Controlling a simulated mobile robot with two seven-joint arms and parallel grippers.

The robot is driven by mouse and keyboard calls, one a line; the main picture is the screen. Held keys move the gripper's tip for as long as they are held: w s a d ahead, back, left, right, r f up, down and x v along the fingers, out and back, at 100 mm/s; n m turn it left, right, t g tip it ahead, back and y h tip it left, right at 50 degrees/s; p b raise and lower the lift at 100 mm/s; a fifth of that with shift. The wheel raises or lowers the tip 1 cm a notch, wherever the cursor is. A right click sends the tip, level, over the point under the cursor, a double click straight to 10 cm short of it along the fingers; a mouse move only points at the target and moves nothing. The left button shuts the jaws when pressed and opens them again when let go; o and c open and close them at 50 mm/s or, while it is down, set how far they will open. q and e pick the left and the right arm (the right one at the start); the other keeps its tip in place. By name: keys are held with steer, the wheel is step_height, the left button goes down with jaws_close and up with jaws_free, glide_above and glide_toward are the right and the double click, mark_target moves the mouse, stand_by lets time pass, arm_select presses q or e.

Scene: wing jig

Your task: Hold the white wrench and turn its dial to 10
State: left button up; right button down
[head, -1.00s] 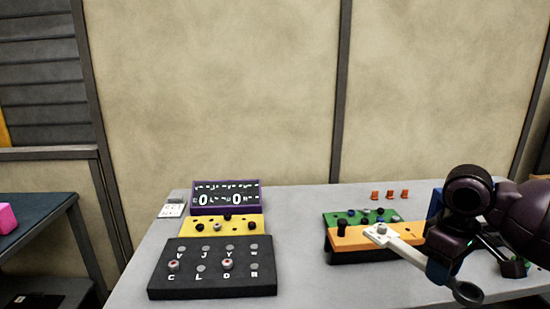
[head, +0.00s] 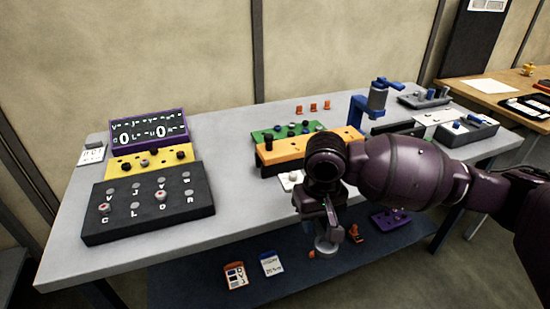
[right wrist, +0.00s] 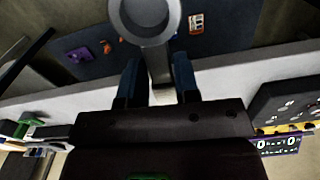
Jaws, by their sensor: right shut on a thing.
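The white wrench is held in my right gripper (head: 318,205), over the front edge of the grey table. Its pale square end (head: 290,178) shows just left of the gripper in the head view, and its round grey ring end (head: 325,245) shows below. In the right wrist view the wrench's shaft (right wrist: 158,68) runs between the two blue fingers of the right gripper (right wrist: 158,85), which are shut on it, with the ring at the top. The dial and its numbers cannot be made out. My left gripper is in neither view now.
On the table (head: 235,225) stand a black lettered box (head: 150,222), a yellow panel (head: 150,161), a purple display (head: 149,130), an orange block (head: 280,154) and a green panel (head: 270,135). A blue and grey fixture (head: 377,98) stands behind my right arm. Cards lie on a lower shelf.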

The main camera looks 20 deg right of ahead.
steer(key=a+r+n, duration=0.1)
steer(key=a+n, duration=0.6)
steer(key=a, duration=0.8)
steer(key=shift+w+a+n, duration=0.15)
steer(key=shift+w+n, duration=0.1)
steer(key=shift+n, duration=0.15)
steer(key=shift+r, duration=0.1)
